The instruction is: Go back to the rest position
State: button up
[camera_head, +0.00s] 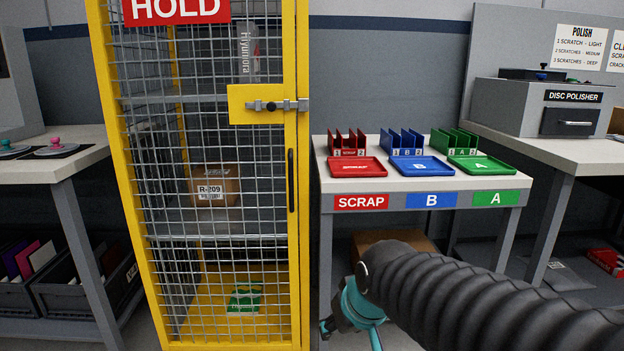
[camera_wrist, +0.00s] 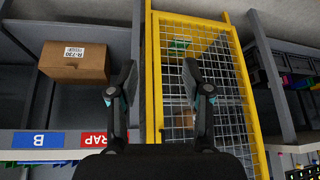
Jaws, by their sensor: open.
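My gripper (camera_wrist: 157,85) is open in the wrist view, its two dark fingers with teal parts spread apart and nothing between them. In the head view my arm comes in from the lower right, and a teal part of my gripper (camera_head: 352,306) shows low beside the right edge of the yellow cage (camera_head: 303,230). The cage also shows in the wrist view (camera_wrist: 155,60), beyond the fingers. Its mesh door looks shut, with a bolt latch (camera_head: 277,106) on a yellow plate.
A sorting table (camera_head: 325,185) with red, blue and green trays stands right of the cage. A cardboard box (camera_wrist: 75,62) marked R-730 sits below it. A box (camera_head: 213,185) marked R-209 is inside the cage. A disc polisher (camera_head: 545,108) stands at right, another bench (camera_head: 40,165) at left.

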jog(key=s+d+m+h, duration=0.2)
jog(key=s+d+m, duration=0.1)
jog(key=s+d, duration=0.7)
jog(key=s, duration=0.3)
jog(key=shift+d, duration=0.25)
